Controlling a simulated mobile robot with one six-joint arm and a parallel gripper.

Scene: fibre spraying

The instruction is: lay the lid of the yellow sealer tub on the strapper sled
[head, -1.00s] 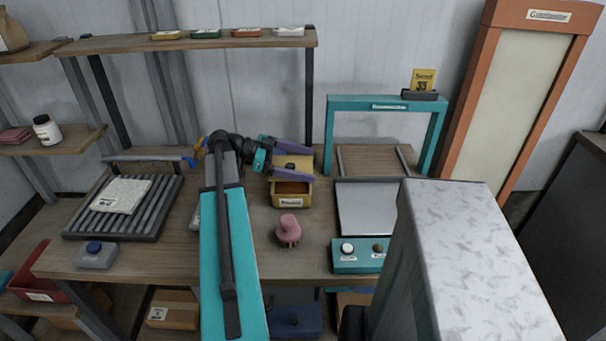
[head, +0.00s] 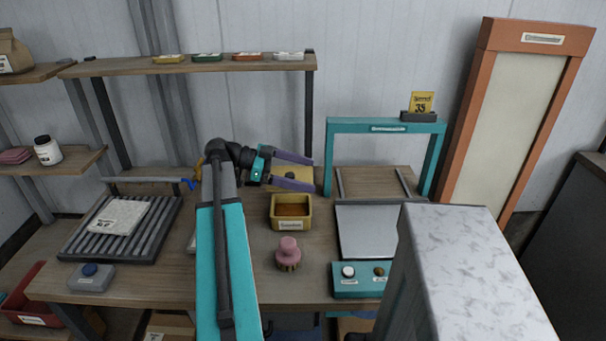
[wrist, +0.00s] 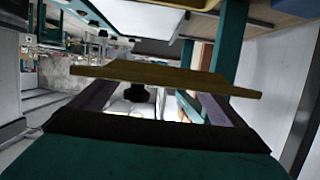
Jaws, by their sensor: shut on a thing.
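The yellow sealer tub (head: 290,222) stands uncovered on the bench, with brownish contents showing. Its flat yellow lid (head: 302,173) is in my gripper (head: 313,174), above and behind the tub. In the wrist view the lid (wrist: 165,78) shows nearly edge-on across both fingers, with its dark knob (wrist: 137,94) between them. The fingers are shut on the knob. To the right stands a teal arch (head: 386,126) with a grey metal plate (head: 366,232) in front of it. I cannot read which part is the strapper sled.
A pink knobbed tool (head: 288,252) stands before the tub. A button panel (head: 357,281) fronts the plate. A roller rack (head: 140,243) with a white pack is at left. A pale speckled column (head: 460,265) hides the plate's right side. A shelf (head: 190,66) runs above.

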